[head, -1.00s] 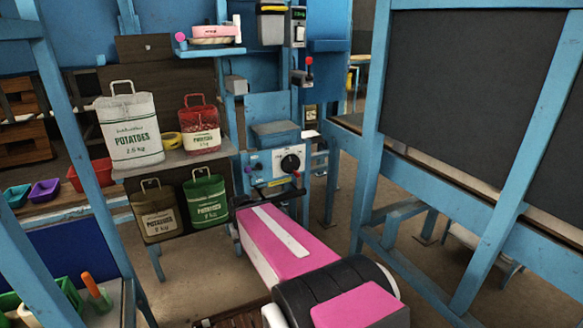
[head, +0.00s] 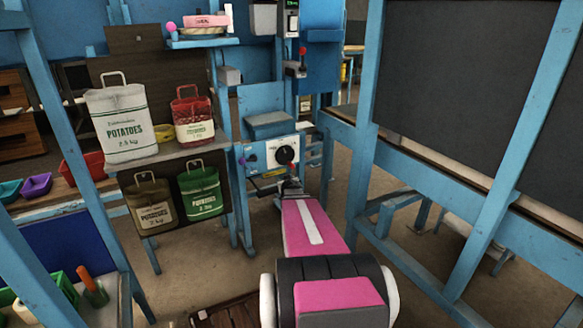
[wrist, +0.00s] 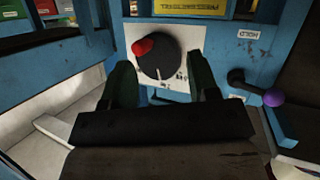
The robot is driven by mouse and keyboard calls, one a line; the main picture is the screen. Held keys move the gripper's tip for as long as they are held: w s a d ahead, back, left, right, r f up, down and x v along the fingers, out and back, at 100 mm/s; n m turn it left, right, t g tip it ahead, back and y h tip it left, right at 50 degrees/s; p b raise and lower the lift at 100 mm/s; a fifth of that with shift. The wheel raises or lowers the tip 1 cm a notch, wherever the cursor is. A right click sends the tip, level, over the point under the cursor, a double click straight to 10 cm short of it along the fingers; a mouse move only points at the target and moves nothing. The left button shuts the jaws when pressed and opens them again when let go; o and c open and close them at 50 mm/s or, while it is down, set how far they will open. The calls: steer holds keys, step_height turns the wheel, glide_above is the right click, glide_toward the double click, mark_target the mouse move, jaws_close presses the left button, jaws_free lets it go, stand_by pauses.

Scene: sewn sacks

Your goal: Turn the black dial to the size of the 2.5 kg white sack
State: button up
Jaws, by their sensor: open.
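The black dial (head: 286,155) sits on a white plate on the front of a blue machine. In the wrist view the dial (wrist: 157,56) has a red patch at its upper left and a pale mark near its lower edge; the plate's size markings are too small to read. My gripper (wrist: 160,82) is open, its two dark fingers apart on either side of the dial's near side; I cannot tell whether they touch it. In the head view my gripper (head: 292,187) is just below the dial. The white potato sack (head: 121,122), marked 2.5 kg, stands upright on the left shelf.
A red sack (head: 192,118) stands beside the white one; a brown sack (head: 152,205) and a green sack (head: 201,192) hang below. A lever with a purple ball (wrist: 273,97) sticks out near my gripper. A blue frame with dark boards (head: 455,75) stands at right.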

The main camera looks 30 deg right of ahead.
mark_target(293, 167)
steer(key=w+d+n+t+y, duration=0.1)
steer(key=d+n+t+y, duration=0.35)
steer(key=d, duration=0.35)
steer(key=shift+m, duration=0.35)
steer(key=w, duration=1.1)
steer(key=shift+r, duration=0.35)
steer(key=shift+s, duration=0.1)
steer(key=c, duration=0.9)
